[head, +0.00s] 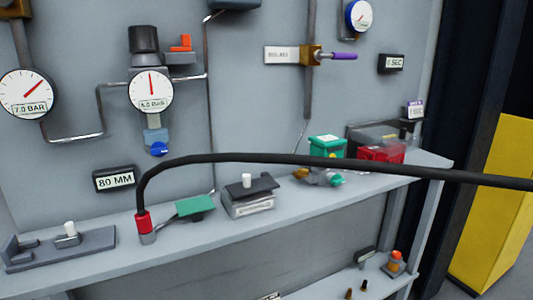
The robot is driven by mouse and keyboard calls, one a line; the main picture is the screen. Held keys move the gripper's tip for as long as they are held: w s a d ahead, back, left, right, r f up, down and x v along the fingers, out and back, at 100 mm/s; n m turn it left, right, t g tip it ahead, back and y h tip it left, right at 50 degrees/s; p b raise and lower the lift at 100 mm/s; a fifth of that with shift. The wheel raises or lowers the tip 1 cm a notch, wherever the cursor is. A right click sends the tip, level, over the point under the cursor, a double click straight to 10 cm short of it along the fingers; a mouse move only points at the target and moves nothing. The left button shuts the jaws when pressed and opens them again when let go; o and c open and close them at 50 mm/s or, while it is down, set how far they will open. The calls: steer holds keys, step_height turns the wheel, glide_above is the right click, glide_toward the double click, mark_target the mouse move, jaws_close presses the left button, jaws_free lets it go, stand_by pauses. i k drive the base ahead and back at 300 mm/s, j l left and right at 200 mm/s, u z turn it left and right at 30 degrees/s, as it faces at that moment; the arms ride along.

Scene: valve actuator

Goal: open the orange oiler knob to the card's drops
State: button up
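An orange part (181,43) sits on a grey block to the right of the black-topped regulator (144,40) on the wall panel. Another small orange-capped piece (396,258) stands on the lower shelf at the right. I cannot tell which of the two is the oiler knob, or how far either is turned. No card with a readable drop count shows. The readable displays are "80 MM" (116,179) and "0 SEC" (391,63). My gripper is not in view.
A black hose (300,160) arches from a red fitting (144,222) across the shelf to the right edge. The shelf (120,258) holds a grey fixture, a green plate, a grey block and a red box. Gauges (151,91) hang above. A yellow cabinet (495,220) stands right.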

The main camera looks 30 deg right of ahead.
mark_target(395, 254)
steer(key=z, duration=1.75)
